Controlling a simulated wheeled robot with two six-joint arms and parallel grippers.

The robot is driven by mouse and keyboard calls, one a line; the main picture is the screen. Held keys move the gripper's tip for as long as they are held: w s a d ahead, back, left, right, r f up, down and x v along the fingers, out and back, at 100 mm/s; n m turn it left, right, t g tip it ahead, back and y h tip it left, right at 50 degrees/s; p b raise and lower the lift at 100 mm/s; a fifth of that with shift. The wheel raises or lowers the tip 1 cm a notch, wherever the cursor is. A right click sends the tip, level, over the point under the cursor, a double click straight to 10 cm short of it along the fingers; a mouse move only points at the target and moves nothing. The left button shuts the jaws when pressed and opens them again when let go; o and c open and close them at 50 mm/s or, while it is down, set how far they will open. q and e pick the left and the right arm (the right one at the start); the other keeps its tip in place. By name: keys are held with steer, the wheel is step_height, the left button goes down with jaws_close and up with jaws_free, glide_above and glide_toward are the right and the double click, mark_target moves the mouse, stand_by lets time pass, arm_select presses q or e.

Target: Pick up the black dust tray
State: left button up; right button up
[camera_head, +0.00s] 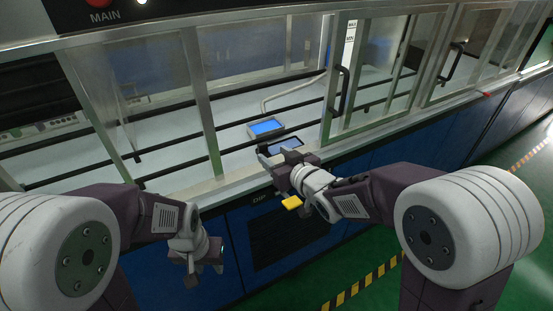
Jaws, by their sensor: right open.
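A dark, flat rectangular tray-like piece (286,144) with a bluish-black face lies inside the machine opening, just beyond the front sill. I take it for the black dust tray. My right gripper (277,153) is open at its near edge and partly covers it. I cannot tell whether the fingers touch it or straddle its edge. My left gripper (196,268) hangs low in front of the blue cabinet, well away from the tray. Its fingers are too small and dark to read.
A grey-framed piece with a bright blue face (267,127) lies just behind the dark one. A glass door with a black handle (338,91) stands right of the opening. Metal frame posts (203,105) stand to the left. The blue cabinet front has a dark panel (290,238).

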mark_target(264, 146)
steer(key=x, duration=0.9)
steer(key=shift+w+d+b, duration=0.1)
steer(key=shift+b, duration=0.2)
steer(key=shift+r, duration=0.15)
jaws_close()
